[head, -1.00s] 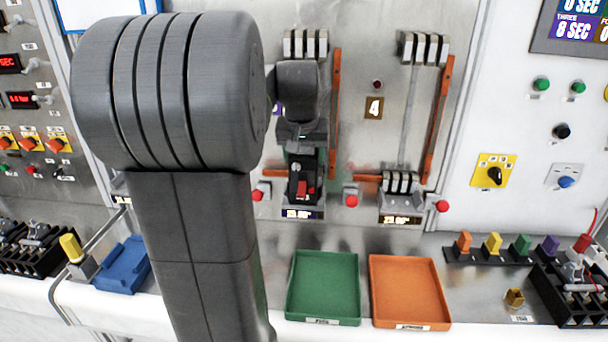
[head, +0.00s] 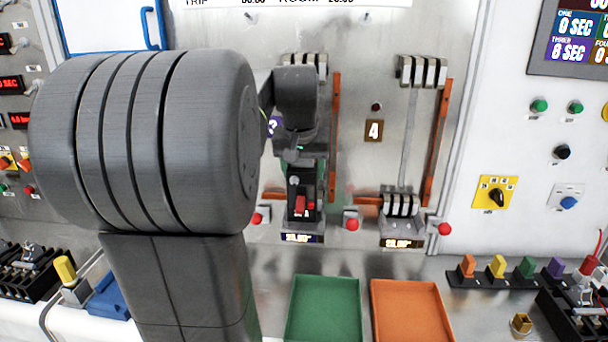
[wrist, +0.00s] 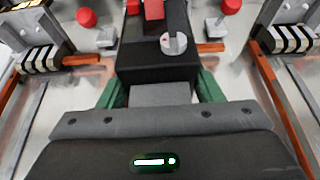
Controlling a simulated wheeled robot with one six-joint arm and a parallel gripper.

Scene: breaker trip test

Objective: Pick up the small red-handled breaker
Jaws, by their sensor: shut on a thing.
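The small breaker (head: 301,205) is a black block with a red handle, low on the metal panel, just above a lit label. In the wrist view its black body (wrist: 150,62) is large at the top centre, with the red handle (wrist: 153,9) at the top edge. My gripper (wrist: 160,88) is shut on the breaker, one green finger at each side. In the head view my gripper (head: 304,172) comes down over the breaker's upper part. I cannot tell whether the breaker's back touches the panel.
A larger switch with an orange bar (head: 436,140) stands to the right. Red knobs (head: 352,224) flank the breaker. A green tray (head: 324,308) and an orange tray (head: 412,310) lie on the bench below. My arm covers much of the left of the head view.

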